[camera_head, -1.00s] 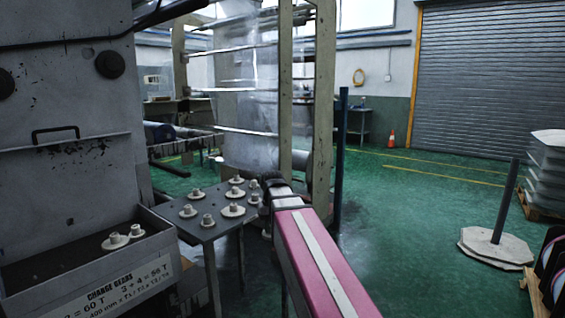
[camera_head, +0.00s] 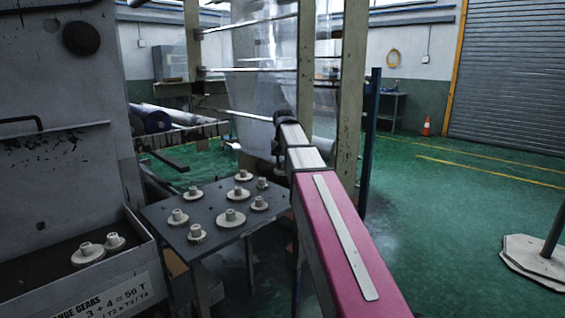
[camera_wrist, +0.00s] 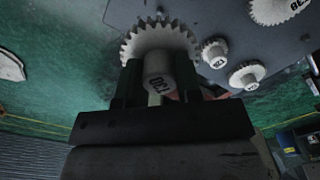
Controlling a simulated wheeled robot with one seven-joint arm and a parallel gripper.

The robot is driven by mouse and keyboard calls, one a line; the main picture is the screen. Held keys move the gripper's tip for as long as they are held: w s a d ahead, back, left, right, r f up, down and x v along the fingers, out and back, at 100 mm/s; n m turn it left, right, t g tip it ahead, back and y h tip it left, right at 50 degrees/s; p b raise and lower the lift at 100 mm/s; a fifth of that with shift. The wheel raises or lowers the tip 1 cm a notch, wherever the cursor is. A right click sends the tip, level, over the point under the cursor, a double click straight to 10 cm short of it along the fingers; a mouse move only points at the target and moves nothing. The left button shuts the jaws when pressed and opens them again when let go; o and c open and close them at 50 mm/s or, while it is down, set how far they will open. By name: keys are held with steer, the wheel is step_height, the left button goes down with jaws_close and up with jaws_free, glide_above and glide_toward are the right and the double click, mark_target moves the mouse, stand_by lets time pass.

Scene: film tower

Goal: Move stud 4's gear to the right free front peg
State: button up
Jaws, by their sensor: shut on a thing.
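My gripper (camera_wrist: 157,88) is shut on the hub of a pale toothed gear (camera_wrist: 160,40) in the wrist view. Dark markings on the hub are upside down and hard to read. The gear's teeth spread beyond both fingers, and part of the dark table lies beyond it. In the head view my arm reaches forward to the right of the gear table (camera_head: 217,247); the fingers and held gear cannot be made out there. Several pale gears stand on the table, among them a front one (camera_head: 197,235) and a wide one (camera_head: 231,219). Stud numbers are not readable.
A grey tray (camera_head: 140,262) with lettering holds two gears (camera_head: 88,255) at the left. The grey machine (camera_head: 70,90) rises behind it. A frame post (camera_head: 352,100) and a blue post (camera_head: 371,140) stand beyond my arm. Green floor is open at right.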

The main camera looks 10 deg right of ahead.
steer(key=shift+f, duration=4.45)
steer(key=shift+f, duration=0.85)
steer(key=o, duration=1)
